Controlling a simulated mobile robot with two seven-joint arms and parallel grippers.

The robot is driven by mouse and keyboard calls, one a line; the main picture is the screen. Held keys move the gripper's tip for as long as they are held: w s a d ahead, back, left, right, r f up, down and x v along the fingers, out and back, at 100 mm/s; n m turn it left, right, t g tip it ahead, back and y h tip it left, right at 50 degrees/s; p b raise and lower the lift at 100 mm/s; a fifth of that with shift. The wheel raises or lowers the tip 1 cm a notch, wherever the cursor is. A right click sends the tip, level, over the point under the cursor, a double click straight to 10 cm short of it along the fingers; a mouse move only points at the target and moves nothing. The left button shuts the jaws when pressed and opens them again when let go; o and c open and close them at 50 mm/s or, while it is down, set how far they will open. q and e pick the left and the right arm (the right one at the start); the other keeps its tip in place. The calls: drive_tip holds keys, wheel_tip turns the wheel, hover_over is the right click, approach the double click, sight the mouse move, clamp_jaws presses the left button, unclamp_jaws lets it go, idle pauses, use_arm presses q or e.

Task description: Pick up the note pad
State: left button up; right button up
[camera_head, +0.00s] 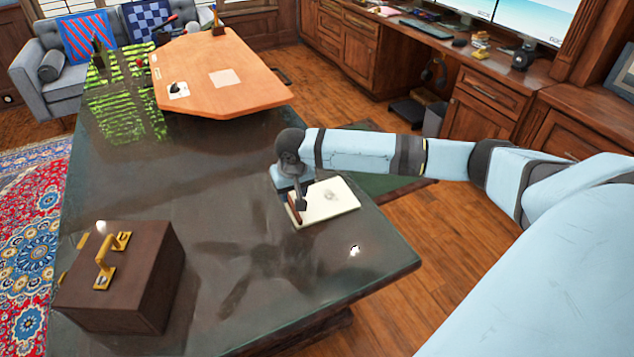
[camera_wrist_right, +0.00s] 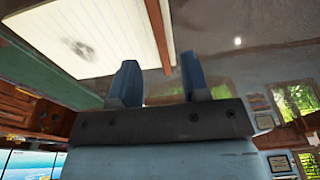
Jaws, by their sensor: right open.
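The note pad (camera_head: 330,202) is a cream, flat pad with a grey mark on it and a brown strip along its left edge. It lies on the dark glossy table (camera_head: 215,215) near the right edge. My right gripper (camera_head: 297,208) is at the pad's left edge, pointing down, and partly hides it. Whether the fingers touch the pad is unclear. My left gripper is in neither view.
The table between the case and the pad is clear.

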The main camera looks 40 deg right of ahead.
sight(292, 203)
drive_tip(key=f, duration=0.2)
drive_tip(key=w+f, duration=0.1)
drive_tip(key=f, duration=0.1)
drive_tip(key=shift+f+b, duration=0.3)
drive_tip(key=shift+f, duration=0.05)
clamp_jaws()
drive_tip(key=shift+r, duration=0.1)
